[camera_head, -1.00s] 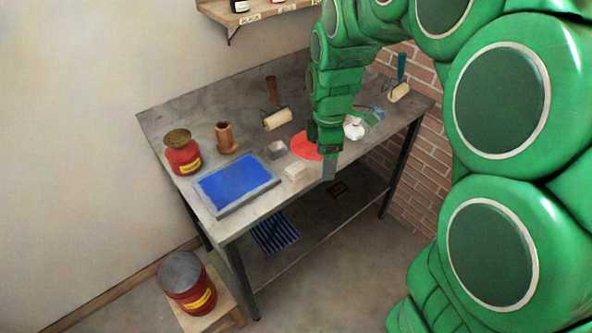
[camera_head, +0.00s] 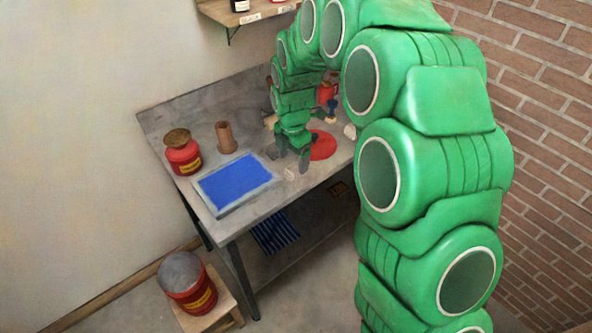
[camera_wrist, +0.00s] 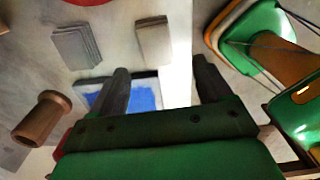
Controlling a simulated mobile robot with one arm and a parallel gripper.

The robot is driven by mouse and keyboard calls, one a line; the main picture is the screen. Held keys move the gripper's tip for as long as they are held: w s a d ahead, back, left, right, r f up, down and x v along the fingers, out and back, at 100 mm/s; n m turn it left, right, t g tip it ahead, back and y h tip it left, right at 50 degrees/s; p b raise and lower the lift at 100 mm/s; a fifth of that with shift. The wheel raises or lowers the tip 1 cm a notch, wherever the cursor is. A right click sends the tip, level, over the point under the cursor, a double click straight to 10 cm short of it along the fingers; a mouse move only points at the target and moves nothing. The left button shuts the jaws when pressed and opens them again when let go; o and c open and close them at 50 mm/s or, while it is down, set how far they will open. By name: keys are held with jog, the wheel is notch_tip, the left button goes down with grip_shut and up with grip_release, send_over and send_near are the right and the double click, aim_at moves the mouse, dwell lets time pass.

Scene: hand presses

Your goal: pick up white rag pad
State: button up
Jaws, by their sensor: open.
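The white rag pad (camera_wrist: 154,40) is a small pale stacked block on the table, just beyond the fingertips in the wrist view. In the head view the white pad (camera_head: 289,174) lies near the table's front edge, right of the blue tray. My gripper (camera_wrist: 159,63) is open and empty, its two dark fingers apart, with the pad ahead of the gap between them. In the head view my gripper (camera_head: 303,165) is low over the table, close to the pad. A greyer stacked pad (camera_wrist: 75,47) lies to the left in the wrist view.
The blue slab in its grey tray (camera_head: 232,186) lies left of the pad. A red disc (camera_head: 323,145) is to the right. A brown cylinder (camera_head: 225,137) and a red can (camera_head: 183,156) stand at the left. Another red can (camera_head: 188,285) stands on a low stool.

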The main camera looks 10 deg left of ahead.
aim_at(293, 168)
jog(key=shift+w+f, duration=0.15)
jog(key=shift+f, duration=1.25)
jog(key=shift+w+f, duration=0.15)
jog(key=shift+f, duration=1.2)
jog(key=shift+c, duration=0.2)
jog(key=c, duration=1)
